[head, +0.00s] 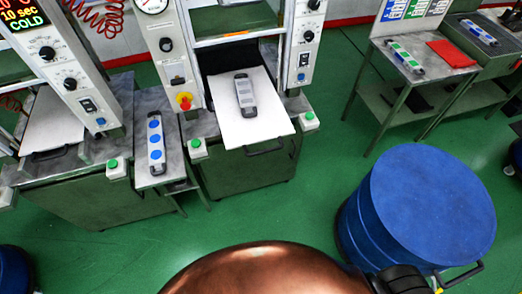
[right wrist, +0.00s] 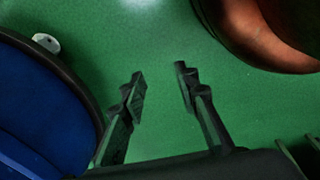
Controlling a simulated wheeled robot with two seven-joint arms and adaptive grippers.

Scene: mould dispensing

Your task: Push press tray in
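The white press tray (head: 265,121) sticks out of the middle press toward me in the head view. A dark handle (head: 265,149) is on its front edge. A grey elongated mould (head: 244,95) lies on the tray. My right gripper (right wrist: 160,72) is open and empty in the right wrist view, above the green floor and away from the tray. In the head view only a dark part of my right arm shows at the bottom edge. My left gripper is not in view.
A blue drum (head: 432,207) stands at right; a blue round object (right wrist: 40,110) shows beside my right gripper. A second press with its own tray (head: 52,128) is at left. A narrow stand (head: 160,185) with a blue-dotted mould (head: 155,140) is between the presses. Green floor is clear in front.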

